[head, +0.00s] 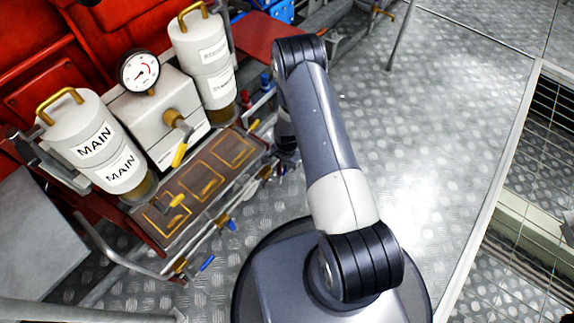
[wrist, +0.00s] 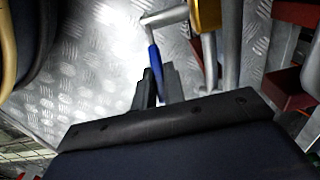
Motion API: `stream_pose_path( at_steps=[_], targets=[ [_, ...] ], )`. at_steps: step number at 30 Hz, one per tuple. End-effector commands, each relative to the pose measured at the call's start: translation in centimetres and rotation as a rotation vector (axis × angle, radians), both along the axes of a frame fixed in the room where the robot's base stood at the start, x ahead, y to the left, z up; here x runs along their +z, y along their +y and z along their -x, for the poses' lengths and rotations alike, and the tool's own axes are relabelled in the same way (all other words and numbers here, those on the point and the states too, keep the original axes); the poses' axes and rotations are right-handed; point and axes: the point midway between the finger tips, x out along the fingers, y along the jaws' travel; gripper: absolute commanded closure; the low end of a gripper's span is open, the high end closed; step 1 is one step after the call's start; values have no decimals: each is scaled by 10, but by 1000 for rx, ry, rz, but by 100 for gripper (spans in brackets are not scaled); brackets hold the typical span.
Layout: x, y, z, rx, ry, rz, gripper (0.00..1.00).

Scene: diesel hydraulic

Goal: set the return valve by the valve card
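In the wrist view, a blue valve handle (wrist: 155,62) on a silver bent stem runs down between the two dark fingers of my gripper (wrist: 158,88). The fingers are close together on either side of it and appear shut on it. In the head view my gripper is mostly hidden behind my arm, beside the right end of the pipe rail. Another blue-handled valve (head: 207,264) is at the rail's lower left end, and one more (head: 231,225) is midway along. I cannot tell which is the return valve. No valve card can be made out.
A white canister marked MAIN (head: 85,135), a pressure gauge (head: 140,72), a white block with a yellow lever (head: 180,153) and a second white canister (head: 203,55) stand behind a brown tray (head: 152,222). Patterned metal floor (head: 455,90) is open at right.

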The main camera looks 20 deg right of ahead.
Motion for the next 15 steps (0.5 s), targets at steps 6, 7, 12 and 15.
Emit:
stream_pose_path(
  at_steps=[6,7,12,15],
  targets=[
    [0,0,0,0,0,0,100],
    [0,0,0,0,0,0,100],
    [0,0,0,0,0,0,100],
    [0,0,0,0,0,0,100]
  ],
)
